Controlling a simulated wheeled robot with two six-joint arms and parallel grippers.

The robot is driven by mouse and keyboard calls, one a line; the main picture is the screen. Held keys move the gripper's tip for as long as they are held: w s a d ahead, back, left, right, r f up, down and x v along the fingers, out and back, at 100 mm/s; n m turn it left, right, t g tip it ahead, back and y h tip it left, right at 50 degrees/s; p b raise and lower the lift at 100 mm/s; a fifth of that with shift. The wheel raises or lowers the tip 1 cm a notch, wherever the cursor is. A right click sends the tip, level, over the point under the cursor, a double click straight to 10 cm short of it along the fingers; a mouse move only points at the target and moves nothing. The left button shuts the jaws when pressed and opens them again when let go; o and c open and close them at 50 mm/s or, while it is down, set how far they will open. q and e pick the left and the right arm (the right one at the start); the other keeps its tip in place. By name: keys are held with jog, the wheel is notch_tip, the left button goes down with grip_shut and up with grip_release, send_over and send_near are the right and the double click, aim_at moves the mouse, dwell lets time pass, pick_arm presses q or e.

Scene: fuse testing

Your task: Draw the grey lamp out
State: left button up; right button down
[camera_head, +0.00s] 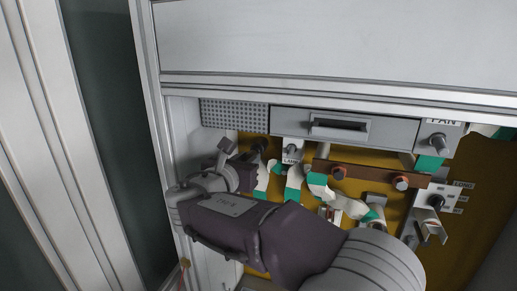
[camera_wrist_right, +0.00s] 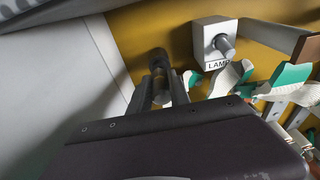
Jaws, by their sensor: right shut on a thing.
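The grey lamp, a dark grey cylinder with a rounded end, shows in the wrist view (camera_wrist_right: 158,60) close to the mustard back panel. It is small and partly hidden in the head view (camera_head: 260,145). My right gripper (camera_wrist_right: 163,88) has its two fingers closed around the lamp's near part. In the head view my right gripper (camera_head: 251,158) reaches into the left side of the cabinet, mostly hidden by its own wrist. Whether the lamp's far end is still seated in the panel cannot be told. My left gripper is out of view.
A white switch box marked LAMP (camera_wrist_right: 213,42) stands right of the gripper. White-and-green pieces (camera_head: 293,180) and a brown bar (camera_head: 365,175) lie further right. A grey drawer front with a handle (camera_head: 339,127) is above. The cabinet's left wall (camera_wrist_right: 60,85) is close.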

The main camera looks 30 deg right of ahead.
jog(key=shift+f+v, duration=0.15)
jog(key=shift+v, duration=0.8)
jog(key=shift+f+v, duration=0.15)
jog(key=shift+v, duration=0.75)
